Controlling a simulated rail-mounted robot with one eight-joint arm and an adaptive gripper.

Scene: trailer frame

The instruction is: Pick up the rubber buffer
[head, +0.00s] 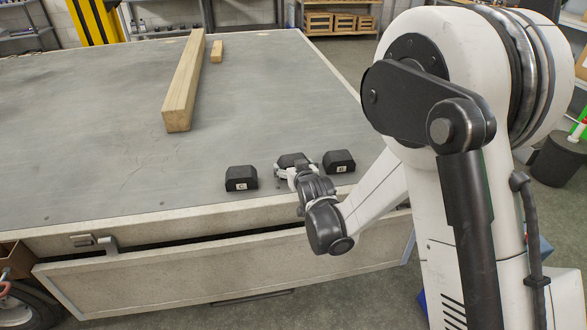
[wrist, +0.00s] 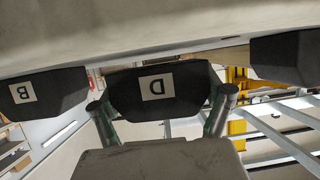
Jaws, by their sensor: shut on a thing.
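Three black rubber buffers with white letter labels are near the front edge of the grey trailer deck (head: 110,130). The left one, marked C (head: 241,178), and the right one, marked B (head: 339,161), stand apart from my gripper. The middle buffer (head: 291,160) is partly hidden by my gripper (head: 297,174). In the wrist view, which is upside down, this buffer (wrist: 190,85) shows the letter D. My gripper's fingers (wrist: 162,104) are shut on it, one at each side. I cannot tell whether it is clear of the deck.
Buffer B (wrist: 40,90) and another dark buffer (wrist: 288,58) flank the held one in the wrist view. A long wooden beam (head: 185,85) and a small wood block (head: 217,51) lie farther back. The left part of the deck is clear.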

